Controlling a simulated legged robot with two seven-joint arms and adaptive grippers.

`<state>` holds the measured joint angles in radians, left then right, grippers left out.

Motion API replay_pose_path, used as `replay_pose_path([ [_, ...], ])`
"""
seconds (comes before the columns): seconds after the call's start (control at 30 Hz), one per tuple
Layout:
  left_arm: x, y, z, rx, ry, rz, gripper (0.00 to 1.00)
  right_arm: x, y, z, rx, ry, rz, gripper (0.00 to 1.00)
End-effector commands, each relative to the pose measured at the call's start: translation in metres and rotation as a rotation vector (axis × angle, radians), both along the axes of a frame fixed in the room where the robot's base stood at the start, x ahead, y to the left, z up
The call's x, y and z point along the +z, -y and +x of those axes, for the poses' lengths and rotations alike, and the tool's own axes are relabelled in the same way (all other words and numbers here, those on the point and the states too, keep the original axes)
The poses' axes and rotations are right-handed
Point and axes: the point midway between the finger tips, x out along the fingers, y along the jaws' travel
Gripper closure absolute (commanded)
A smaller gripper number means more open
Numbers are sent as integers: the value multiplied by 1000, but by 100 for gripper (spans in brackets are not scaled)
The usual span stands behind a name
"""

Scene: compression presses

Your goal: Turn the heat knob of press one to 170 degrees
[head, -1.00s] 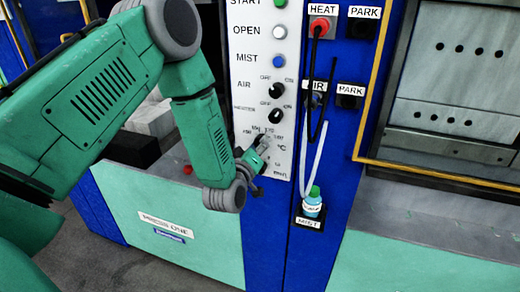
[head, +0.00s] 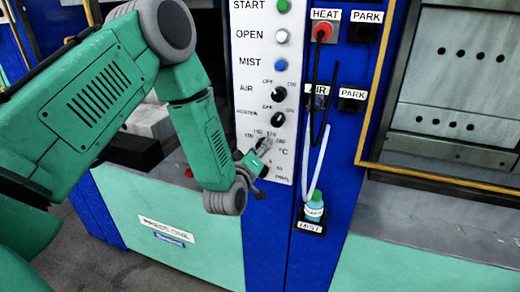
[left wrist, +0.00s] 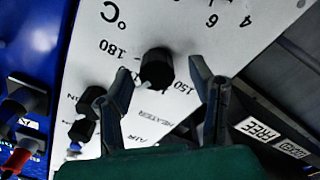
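The heat knob (left wrist: 157,68) is a black dial on press one's white control panel (head: 239,100), with 180 and 150 marked around it and °C nearby. My left gripper (left wrist: 161,72) is open, its two fingers on either side of the knob in the left wrist view. Gaps show beside the knob, the left finger being the nearer. A small pale mark shows at the knob's edge; the exact setting cannot be read. In the head view my left gripper (head: 261,149) is at the lower dial and mostly covers the knob. My right gripper is out of view.
Above are the air knob (head: 278,93), a second black knob (head: 277,119) and several push buttons. A press one nameplate (head: 167,227) is on the green front.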

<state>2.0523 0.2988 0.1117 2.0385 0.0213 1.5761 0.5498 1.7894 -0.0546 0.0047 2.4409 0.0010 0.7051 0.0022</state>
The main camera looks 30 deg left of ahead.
Motion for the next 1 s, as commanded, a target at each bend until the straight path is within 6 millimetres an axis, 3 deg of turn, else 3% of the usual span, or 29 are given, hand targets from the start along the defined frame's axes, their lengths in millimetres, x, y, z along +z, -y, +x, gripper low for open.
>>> replay_pose_path([
  [0.23,-2,5,-16,-2,-3,-1,51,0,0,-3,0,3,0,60],
  [0.7,-3,24,-103,-1,-3,-2,51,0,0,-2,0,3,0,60],
  [1.0,-2,27,-117,1,0,-1,51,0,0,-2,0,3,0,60],
])
